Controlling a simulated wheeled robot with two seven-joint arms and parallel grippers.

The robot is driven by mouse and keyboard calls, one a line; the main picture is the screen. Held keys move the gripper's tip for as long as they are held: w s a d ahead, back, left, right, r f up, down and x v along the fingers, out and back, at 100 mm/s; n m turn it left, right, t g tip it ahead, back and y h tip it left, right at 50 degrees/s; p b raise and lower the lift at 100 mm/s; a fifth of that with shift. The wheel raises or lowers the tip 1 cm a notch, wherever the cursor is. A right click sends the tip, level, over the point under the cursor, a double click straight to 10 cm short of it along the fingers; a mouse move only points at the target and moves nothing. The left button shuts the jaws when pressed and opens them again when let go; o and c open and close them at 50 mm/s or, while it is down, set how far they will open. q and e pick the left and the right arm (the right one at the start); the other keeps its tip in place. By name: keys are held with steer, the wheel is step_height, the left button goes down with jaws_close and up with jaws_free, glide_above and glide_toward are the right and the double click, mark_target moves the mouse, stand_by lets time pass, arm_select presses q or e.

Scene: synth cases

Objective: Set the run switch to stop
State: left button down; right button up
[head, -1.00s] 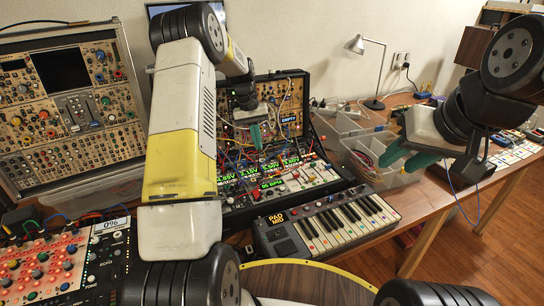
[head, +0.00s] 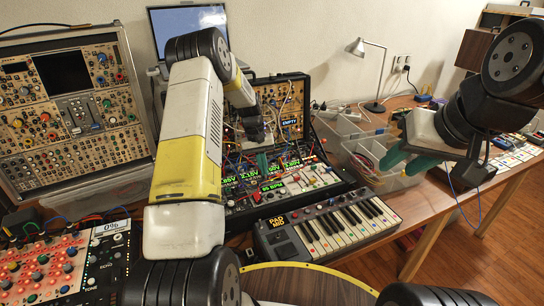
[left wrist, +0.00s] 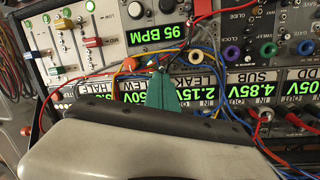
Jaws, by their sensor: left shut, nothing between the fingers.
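My left gripper (head: 262,161) is shut and empty, its green fingers pointing down over the cable-covered modular synth case (head: 330,180). In the left wrist view the green fingertips (left wrist: 163,75) sit among patch cables, below a green "95 BPM" display (left wrist: 157,33) in that picture. That display also shows in the head view (head: 268,187), just in front of the fingers. I cannot pick out the run switch for certain; small metal controls near the display are partly covered by cables. My right gripper (head: 398,165) is open and empty, over the right of the table.
A small keyboard (head: 335,228) stands in front of the case. Clear bins (head: 383,180) and a desk lamp (head: 372,70) are to the right. A tall synth panel (head: 70,110) and a red-lit pad unit (head: 45,270) are left. Loose cables crowd the case.

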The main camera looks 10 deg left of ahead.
arm_select(q)
steer(key=shift+s+d+r+t+y, duration=0.2)
steer(key=shift+s+t+y, duration=0.1)
steer(key=shift+t, duration=0.3)
stand_by(0.3)
steer(key=shift+s+d+r+t+y, duration=0.3)
steer(key=shift+t+y, duration=0.3)
steer(key=shift+t, duration=0.2)
steer(key=shift+s+d+r+t+y, duration=0.15)
steer(key=shift+s+t+y, duration=0.15)
steer(key=shift+t, duration=0.2)
steer(key=shift+s+d+f+t+y, duration=0.1)
steer(key=shift+s+t+y, duration=0.05)
steer(key=shift+t+y, duration=0.3)
steer(key=shift+r, duration=0.1)
steer(key=shift+r, duration=0.7)
